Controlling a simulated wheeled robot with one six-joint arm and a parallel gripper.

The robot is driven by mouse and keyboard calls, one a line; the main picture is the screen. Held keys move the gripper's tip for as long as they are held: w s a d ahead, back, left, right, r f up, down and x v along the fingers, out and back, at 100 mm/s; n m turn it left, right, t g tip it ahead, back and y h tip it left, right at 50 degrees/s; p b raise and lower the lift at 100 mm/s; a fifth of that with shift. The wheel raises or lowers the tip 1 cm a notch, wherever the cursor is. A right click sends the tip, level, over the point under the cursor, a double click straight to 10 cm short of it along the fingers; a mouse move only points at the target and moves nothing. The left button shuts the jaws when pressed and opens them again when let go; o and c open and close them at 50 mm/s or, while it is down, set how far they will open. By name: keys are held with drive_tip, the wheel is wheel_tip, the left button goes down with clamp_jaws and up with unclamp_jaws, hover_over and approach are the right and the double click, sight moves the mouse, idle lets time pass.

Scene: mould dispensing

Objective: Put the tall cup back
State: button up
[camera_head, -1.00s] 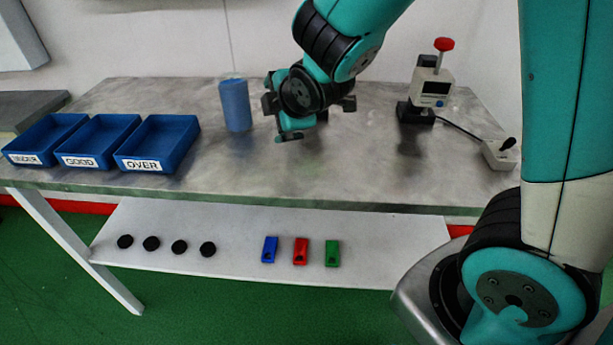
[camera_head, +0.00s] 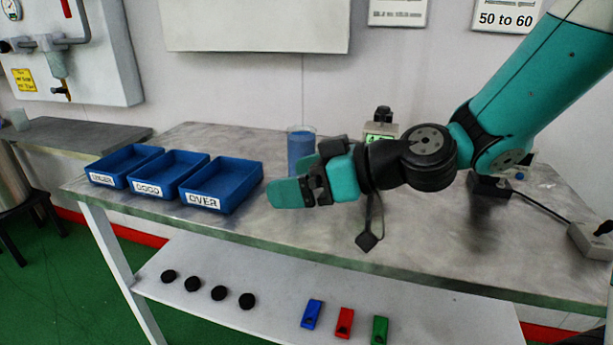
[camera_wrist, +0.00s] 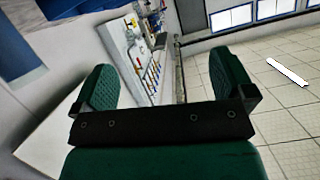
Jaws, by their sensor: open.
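The tall cup (camera_head: 301,146) stands upright on the metal table behind my gripper. It looks clear at the rim with blue below, and its lower part is partly hidden by my gripper. My gripper (camera_head: 290,192) is in front of the cup, pointing left, above the table near the OVER tray. In the wrist view my gripper (camera_wrist: 165,90) has its two green fingers wide apart with nothing between them. The cup does not show in the wrist view.
Blue trays marked UNDER (camera_head: 124,163), GOOD (camera_head: 167,174) and OVER (camera_head: 222,185) stand on the table's left. A device with a display (camera_head: 381,130) is behind my arm. A control box (camera_head: 590,240) is at the right. Black discs and coloured blocks lie on the lower shelf.

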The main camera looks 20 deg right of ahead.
drive_tip(key=w+d+f+m+t, duration=0.2)
drive_tip(key=w+d+t, duration=0.2)
drive_tip(key=w, duration=0.1)
drive_tip(key=m+t+h+b, duration=0.2)
drive_tip(key=m+t+h, duration=0.2)
drive_tip(key=t+h, duration=0.15)
approach(314, 136)
drive_tip(key=p+x, duration=0.5)
drive_tip(key=p, duration=0.2)
drive_tip(key=a+p+x, duration=0.1)
drive_tip(key=p+x, duration=0.2)
drive_tip(key=shift+w+a+r, duration=0.1)
drive_tip(key=shift+r, duration=0.3)
drive_tip(key=p+x, duration=0.4)
drive_tip(key=shift+w+a+f, duration=0.15)
drive_tip(key=shift+w+f, duration=0.1)
drive_tip(key=shift+w, duration=0.25)
drive_tip(key=c, duration=1.3)
drive_tip(key=shift+r, duration=0.1)
drive_tip(key=c, duration=0.5)
